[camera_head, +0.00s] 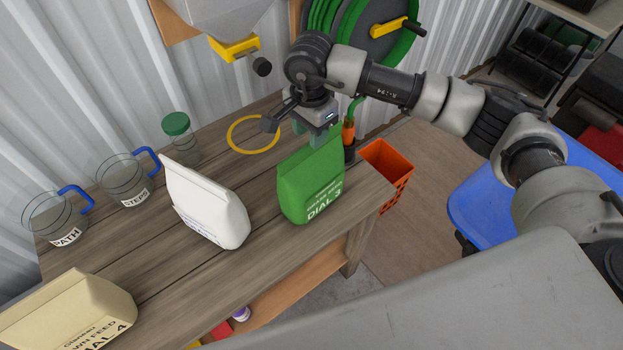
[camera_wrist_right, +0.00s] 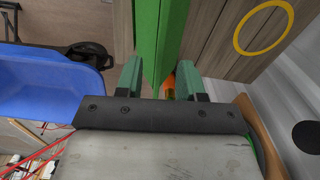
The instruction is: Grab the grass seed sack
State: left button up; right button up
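The green sack (camera_head: 312,185) stands upright on the wooden bench near its right end. Its print reads "DIAL 3"; the smaller line above, which would name the contents, is too small to read surely. My right gripper (camera_head: 320,135) is at the sack's top edge, pointing down. In the right wrist view, the green sack (camera_wrist_right: 158,35) lies between the two teal fingers (camera_wrist_right: 158,80), which stand apart on either side of it. I see no clear grip on it. My left gripper is not in view.
A white sack (camera_head: 207,205) and a beige sack (camera_head: 70,312) stand on the bench (camera_head: 160,270). Labelled clear jugs (camera_head: 125,185) and a green-lidded jar (camera_head: 178,130) are at the back left. A yellow ring (camera_head: 236,143) lies behind. An orange basket (camera_head: 385,170) is beyond the right end.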

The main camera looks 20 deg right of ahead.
aim_at(311, 176)
jog(key=f+p, duration=0.1)
jog(key=f, duration=0.2)
jog(key=shift+d+f+p, duration=0.2)
jog(key=shift+f+p, duration=0.15)
jog(key=shift+w+f, duration=0.1)
jog(key=shift+f, duration=0.3)
grip_shut()
dwell(0.7)
jog(key=shift+w+r, duration=0.15)
